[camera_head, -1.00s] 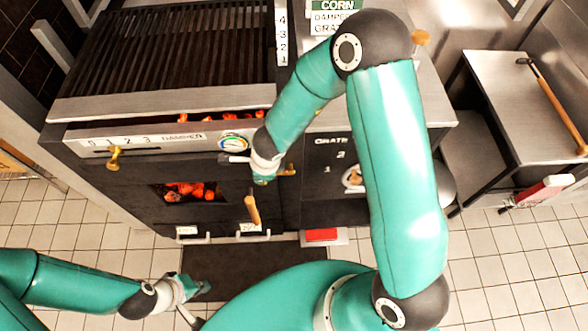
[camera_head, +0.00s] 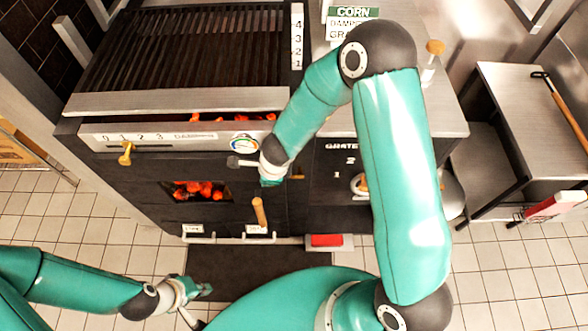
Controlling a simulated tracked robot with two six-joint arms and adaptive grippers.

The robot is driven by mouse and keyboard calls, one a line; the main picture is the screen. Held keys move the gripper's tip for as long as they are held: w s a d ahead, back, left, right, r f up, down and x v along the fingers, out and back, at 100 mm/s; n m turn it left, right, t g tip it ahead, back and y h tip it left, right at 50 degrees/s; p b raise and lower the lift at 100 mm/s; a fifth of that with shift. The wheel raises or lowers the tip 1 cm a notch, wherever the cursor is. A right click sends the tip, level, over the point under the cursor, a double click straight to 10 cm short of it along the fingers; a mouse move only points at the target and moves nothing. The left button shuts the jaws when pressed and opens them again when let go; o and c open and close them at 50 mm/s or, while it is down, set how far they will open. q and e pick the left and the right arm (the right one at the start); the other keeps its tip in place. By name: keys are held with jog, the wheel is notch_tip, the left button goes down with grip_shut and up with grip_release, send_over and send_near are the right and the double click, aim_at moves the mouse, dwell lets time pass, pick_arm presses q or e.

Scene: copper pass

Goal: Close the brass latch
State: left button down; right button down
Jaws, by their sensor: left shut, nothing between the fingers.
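A small brass piece (camera_head: 297,177), probably the latch, shows at the right edge of the dark firebox front. It is mostly covered by my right wrist, so I cannot tell its position. The firebox door has a wooden handle (camera_head: 259,211) and a window with glowing coals (camera_head: 198,190). My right gripper (camera_head: 270,181) is at the firebox front, just left of the brass piece. Its fingers are largely hidden, and contact cannot be told. My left gripper (camera_head: 205,290) is shut and empty, low at the left over the dark floor mat, away from the firebox.
A grill grate (camera_head: 205,45) lies above the firebox. A brass damper knob (camera_head: 126,153) and a gauge (camera_head: 244,143) are on its front. A red pedal (camera_head: 326,240) is on the floor. A steel side table (camera_head: 520,95) stands at right.

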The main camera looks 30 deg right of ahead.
jog(key=shift+s+f, duration=0.2)
jog(key=shift+s, duration=0.05)
jog(key=a+r+p, duration=0.3)
jog(key=r+p, duration=0.4)
jog(key=r, duration=0.7)
jog(key=shift+s, duration=0.3)
jog(key=shift+a, duration=0.1)
jog(key=shift+f, duration=0.1)
